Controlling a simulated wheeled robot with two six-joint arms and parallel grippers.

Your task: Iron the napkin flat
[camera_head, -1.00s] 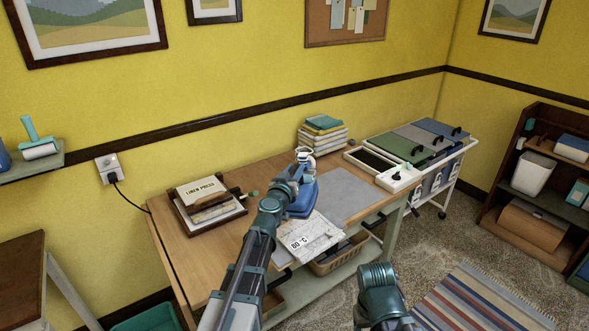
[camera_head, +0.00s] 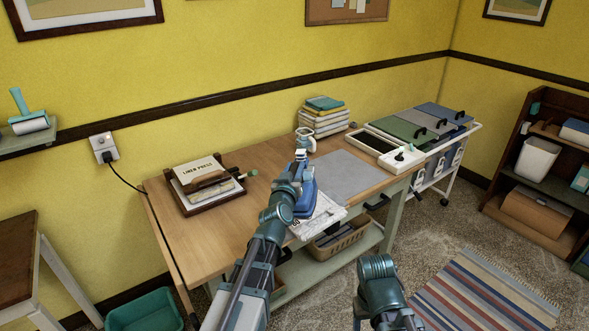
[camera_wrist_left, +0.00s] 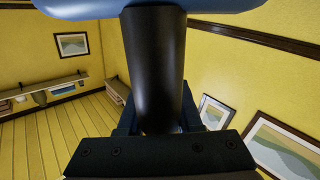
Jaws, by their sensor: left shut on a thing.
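A blue iron (camera_head: 307,193) is in my left gripper (camera_head: 299,172), which is shut on its handle. The left wrist view shows the iron's black handle (camera_wrist_left: 153,65) between the jaws and the edge of its blue body (camera_wrist_left: 90,8) above. A white, grey-patterned napkin (camera_head: 326,213) lies at the table's front edge. The iron and my left arm cover its left part. I cannot tell whether the iron touches it. My right arm shows at the bottom, but its gripper is out of view.
A grey mat (camera_head: 352,176) lies bare on the wooden table (camera_head: 240,212), behind and right of the napkin. A linen press (camera_head: 206,186) stands left, folded cloths (camera_head: 325,122) behind, and a white control box (camera_head: 402,157) right. A basket (camera_head: 343,238) sits below.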

